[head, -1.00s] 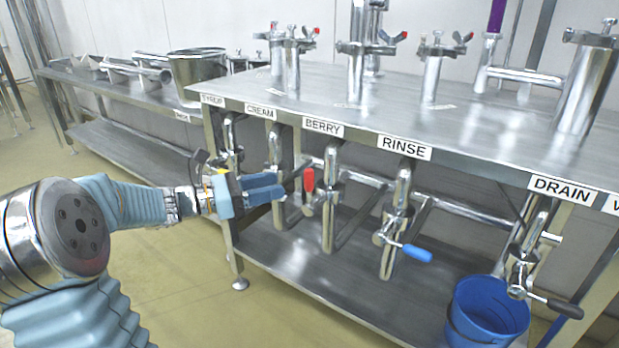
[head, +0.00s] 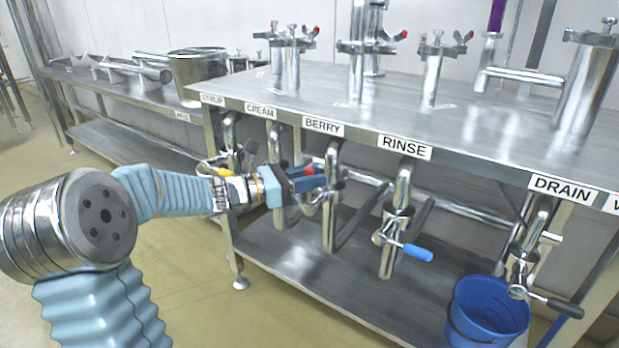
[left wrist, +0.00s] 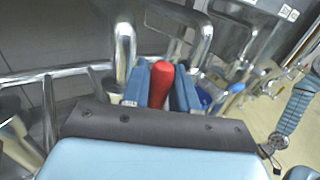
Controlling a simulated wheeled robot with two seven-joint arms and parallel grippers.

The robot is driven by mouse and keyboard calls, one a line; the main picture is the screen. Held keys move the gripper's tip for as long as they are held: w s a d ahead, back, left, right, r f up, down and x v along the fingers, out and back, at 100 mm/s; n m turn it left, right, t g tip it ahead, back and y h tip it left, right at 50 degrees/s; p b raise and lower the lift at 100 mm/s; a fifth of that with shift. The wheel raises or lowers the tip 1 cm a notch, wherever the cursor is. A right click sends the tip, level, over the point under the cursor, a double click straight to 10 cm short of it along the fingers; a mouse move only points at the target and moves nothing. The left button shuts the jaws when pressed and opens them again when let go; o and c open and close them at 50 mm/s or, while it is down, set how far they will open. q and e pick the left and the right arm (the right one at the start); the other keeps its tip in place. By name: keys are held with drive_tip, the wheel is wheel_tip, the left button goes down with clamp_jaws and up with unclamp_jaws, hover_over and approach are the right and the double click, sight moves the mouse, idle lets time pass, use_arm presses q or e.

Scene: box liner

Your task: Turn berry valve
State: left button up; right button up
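The BERRY label (head: 324,126) is on the table edge above a steel valve pipe (head: 330,220). The valve's red handle (head: 308,170) is mostly covered by my left gripper (head: 306,179) in the head view. In the left wrist view, the red handle (left wrist: 161,84) stands between the two blue fingers of my left gripper (left wrist: 161,88). The fingers flank it closely; I cannot tell whether they press on it.
The RINSE valve's blue handle (head: 418,253) and the DRAIN valve's dark handle (head: 564,308) are to the right. A blue bucket (head: 487,312) stands under DRAIN. The SYRUP valve's yellow handle (head: 219,172) is close to my left wrist. The lower shelf (head: 300,262) is mostly clear.

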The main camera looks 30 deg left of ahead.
use_arm(q)
clamp_jaws()
